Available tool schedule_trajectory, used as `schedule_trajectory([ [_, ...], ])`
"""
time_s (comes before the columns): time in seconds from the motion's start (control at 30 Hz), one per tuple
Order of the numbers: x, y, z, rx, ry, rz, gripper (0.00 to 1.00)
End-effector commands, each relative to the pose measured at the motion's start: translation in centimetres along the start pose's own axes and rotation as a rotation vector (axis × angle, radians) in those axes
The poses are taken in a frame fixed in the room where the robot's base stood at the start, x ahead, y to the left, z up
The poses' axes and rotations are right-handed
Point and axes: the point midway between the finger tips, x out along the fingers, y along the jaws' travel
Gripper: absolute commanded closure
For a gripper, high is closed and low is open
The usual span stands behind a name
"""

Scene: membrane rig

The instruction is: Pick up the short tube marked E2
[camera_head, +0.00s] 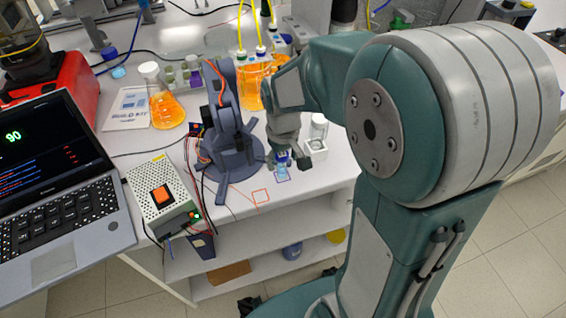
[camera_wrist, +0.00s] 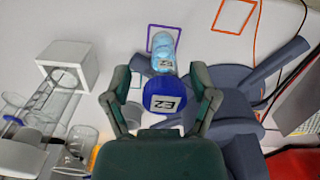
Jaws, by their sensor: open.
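The short tube marked E2 (camera_wrist: 163,94) has a blue cap with a white label and a pale blue body. In the wrist view the cap lies between the two fingers of my gripper (camera_wrist: 160,82), with a gap on both sides. My gripper is open. In the head view the tube (camera_head: 282,169) stands on the white bench, partly hidden by my gripper (camera_head: 287,160), which is over it from above. The tube's base is by a purple square outline (camera_wrist: 150,42), which also shows in the head view (camera_head: 277,180).
A small grey-blue robot arm (camera_head: 232,145) stands close left of my gripper. A white block (camera_head: 316,150) holding a clear vessel is close right. A red-orange square outline (camera_head: 261,196) is bare. Orange-filled glassware (camera_head: 167,110) and a laptop (camera_head: 60,190) are further left.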

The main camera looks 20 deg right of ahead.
Motion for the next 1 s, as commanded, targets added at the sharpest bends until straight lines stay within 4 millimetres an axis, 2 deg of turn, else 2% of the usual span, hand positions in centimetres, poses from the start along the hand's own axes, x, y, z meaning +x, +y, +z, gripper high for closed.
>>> schedule_trajectory([
  [0.17,0.0,0.0,0.0,-0.001,0.000,0.000,0.25],
  [0.2,0.0,0.0,0.0,-0.001,0.000,0.000,0.34],
  [0.27,0.0,0.0,0.0,-0.001,0.000,0.000,0.60],
  [0.3,0.0,0.0,0.0,-0.001,0.000,0.000,0.78],
  [0.33,0.0,0.0,0.0,-0.001,0.000,0.000,0.92],
  [0.77,-0.2,0.0,0.0,-0.001,0.001,0.000,0.92],
  [0.87,-0.9,0.0,-0.1,-0.001,0.002,0.001,0.92],
  [1.0,-2.9,0.0,-0.1,-0.001,0.005,0.001,0.92],
])
